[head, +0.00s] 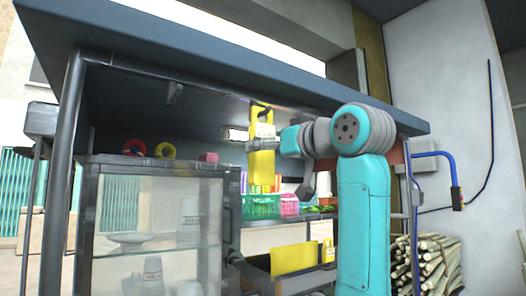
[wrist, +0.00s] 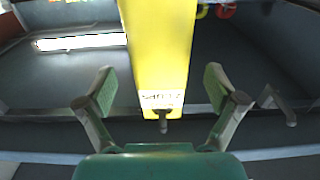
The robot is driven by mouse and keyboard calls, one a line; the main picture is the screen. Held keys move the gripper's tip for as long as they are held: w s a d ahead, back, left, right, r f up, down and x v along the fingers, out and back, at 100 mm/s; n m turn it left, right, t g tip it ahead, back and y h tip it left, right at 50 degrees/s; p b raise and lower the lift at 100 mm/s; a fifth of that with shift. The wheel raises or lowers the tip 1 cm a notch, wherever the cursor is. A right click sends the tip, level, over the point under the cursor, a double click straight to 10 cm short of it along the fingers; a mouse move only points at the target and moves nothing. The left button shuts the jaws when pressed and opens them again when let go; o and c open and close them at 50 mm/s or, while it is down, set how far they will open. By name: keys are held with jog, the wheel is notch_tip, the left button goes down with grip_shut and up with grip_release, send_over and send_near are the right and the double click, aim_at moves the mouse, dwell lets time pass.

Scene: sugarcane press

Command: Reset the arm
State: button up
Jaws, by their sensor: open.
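My gripper (wrist: 160,88) is open in the wrist view, with one green-padded finger at each side. A long yellow piece with a white label (wrist: 165,99) and a dark knob at its end shows between the fingers, with gaps on both sides. I cannot tell how far beyond the fingertips it is. In the head view the yellow piece (head: 261,165) hangs upright under the stall roof. My teal arm (head: 364,215) rises to the right of it, its wrist turned left toward it. My gripper's fingers are not clear in the head view.
The dark roof (head: 220,68) lies close above my arm. A glass cabinet (head: 160,225) with cups and a plate stands at left. A green basket (head: 262,205) sits on the counter behind.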

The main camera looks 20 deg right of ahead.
jog(key=v, duration=0.8)
jog(key=shift+s, duration=0.35)
